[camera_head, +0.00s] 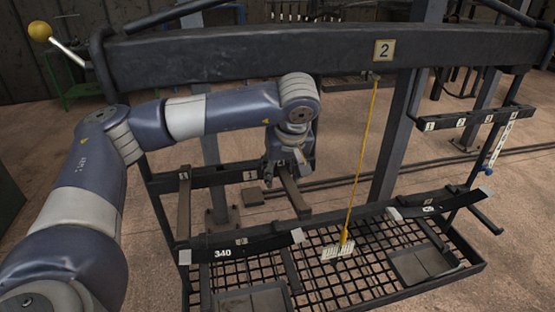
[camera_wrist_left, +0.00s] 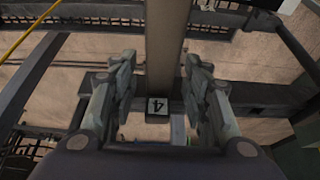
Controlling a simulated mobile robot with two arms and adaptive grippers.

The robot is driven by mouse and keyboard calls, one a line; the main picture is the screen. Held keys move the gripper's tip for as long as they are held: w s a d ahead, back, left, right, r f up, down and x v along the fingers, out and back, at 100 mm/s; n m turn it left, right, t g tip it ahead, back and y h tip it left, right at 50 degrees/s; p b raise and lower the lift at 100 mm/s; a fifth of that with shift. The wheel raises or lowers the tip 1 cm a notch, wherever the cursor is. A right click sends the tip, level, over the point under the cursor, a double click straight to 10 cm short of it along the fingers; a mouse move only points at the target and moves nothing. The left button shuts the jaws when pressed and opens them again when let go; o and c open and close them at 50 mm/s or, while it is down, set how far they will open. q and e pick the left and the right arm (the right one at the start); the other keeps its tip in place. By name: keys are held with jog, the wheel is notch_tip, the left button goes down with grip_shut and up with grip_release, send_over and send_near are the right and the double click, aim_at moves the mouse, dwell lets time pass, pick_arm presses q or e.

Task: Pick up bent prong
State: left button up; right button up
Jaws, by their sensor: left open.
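My left gripper (camera_head: 284,170) hangs fingers-down over the left part of the rack, next to the plate marked 1. A long brown prong (camera_head: 294,196) runs from under it toward the front. In the left wrist view the open fingers (camera_wrist_left: 160,95) stand on either side of a brown bar (camera_wrist_left: 166,40), with a gap on each side. A square label reading 4 (camera_wrist_left: 157,106) shows at the bar's end. A second brown prong (camera_head: 184,212) is at the far left. I cannot tell which prong is bent. My right gripper is not in view.
A dark top beam (camera_head: 230,55) with plate 2 spans the rack. A yellow cord (camera_head: 364,150) hangs from it to a pale comb-like piece (camera_head: 338,252) over the mesh tray (camera_head: 330,285). A numbered side bar (camera_head: 470,120) is at the right.

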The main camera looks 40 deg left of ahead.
pick_arm(q)
jog(key=shift+d, duration=0.1)
grip_shut()
jog(key=shift+r, duration=0.15)
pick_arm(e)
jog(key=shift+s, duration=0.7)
pick_arm(q)
jog(key=shift+r, duration=0.1)
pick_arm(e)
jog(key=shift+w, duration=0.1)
